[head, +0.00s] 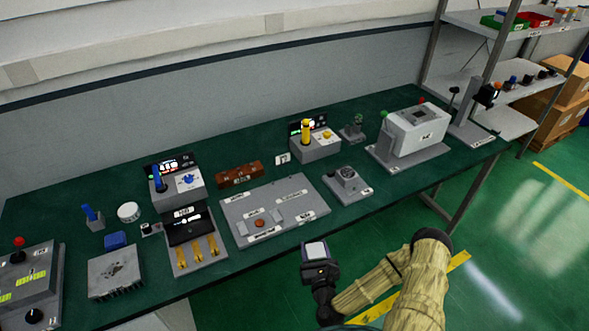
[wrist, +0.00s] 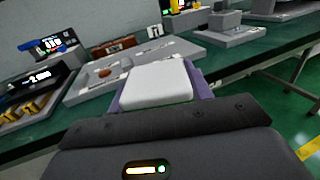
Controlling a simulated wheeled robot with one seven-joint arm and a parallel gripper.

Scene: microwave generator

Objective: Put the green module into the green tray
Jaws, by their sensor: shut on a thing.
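The held block also shows as a pale face in the head view (head: 315,249). The green tray (head: 505,22) is on the upper shelf at the far right, well away from my gripper. Its inside is too small to make out.
A red tray (head: 536,18) sits beside the green one on the shelf rack (head: 548,27). The green-topped workbench (head: 120,263) carries a grey plate (head: 298,197), a white box unit (head: 420,130) and several devices. Cardboard boxes (head: 566,95) stand at the right. The floor (head: 530,255) is open.

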